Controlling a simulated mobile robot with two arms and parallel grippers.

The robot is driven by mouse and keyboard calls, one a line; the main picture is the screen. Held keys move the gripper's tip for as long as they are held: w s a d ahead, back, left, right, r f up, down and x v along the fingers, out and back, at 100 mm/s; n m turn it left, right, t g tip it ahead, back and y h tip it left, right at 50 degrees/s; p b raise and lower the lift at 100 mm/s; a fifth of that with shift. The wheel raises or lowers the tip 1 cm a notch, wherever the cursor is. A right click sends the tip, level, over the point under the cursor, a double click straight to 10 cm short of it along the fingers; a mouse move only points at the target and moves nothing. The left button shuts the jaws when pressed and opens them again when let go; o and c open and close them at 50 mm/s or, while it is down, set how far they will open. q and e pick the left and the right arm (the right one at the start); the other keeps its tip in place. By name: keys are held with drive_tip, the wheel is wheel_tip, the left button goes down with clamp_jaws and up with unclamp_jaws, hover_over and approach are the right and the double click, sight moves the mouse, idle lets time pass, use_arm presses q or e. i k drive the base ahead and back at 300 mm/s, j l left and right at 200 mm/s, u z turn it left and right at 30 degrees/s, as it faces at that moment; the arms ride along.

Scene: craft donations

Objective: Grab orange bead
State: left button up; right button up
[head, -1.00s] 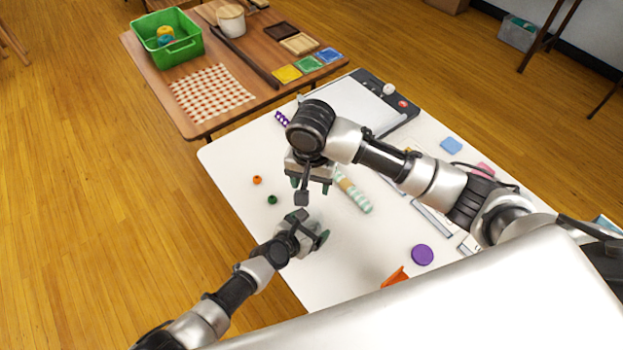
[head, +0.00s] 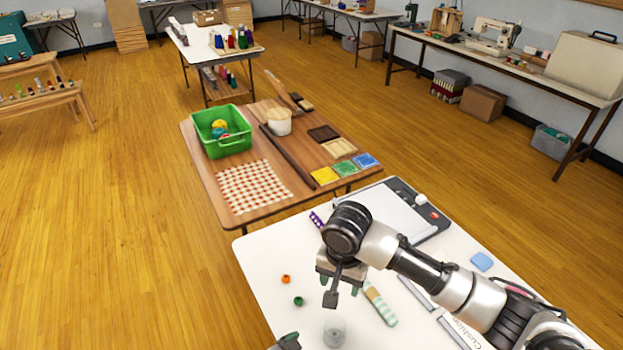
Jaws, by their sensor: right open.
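The small orange bead (head: 286,279) lies on the white table (head: 262,262), near its left edge. A small green bead (head: 298,301) lies just below and right of it. My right gripper (head: 339,286) is open over the table, a short way right of both beads and apart from them, fingers pointing down. I see nothing between its fingers. Only a small part of my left gripper (head: 288,342) shows at the bottom edge, below the beads. Its jaws are cut off.
A pale grey roundish thing (head: 334,331) stands below my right gripper. A striped green roll (head: 379,304) lies right of it. A purple piece (head: 317,219) and a paper trimmer (head: 434,214) are behind. A wooden table (head: 236,207) holds a green bin (head: 221,131).

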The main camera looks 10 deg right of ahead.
sight(286, 278)
drive_tip(key=k+j, duration=0.15)
drive_tip(key=j, duration=0.15)
drive_tip(key=k+j, duration=0.15)
drive_tip(key=j, duration=0.15)
drive_tip(key=k+j, duration=0.1)
drive_tip(key=j, duration=0.25)
drive_tip(key=k+j, duration=0.15)
drive_tip(key=j, duration=0.15)
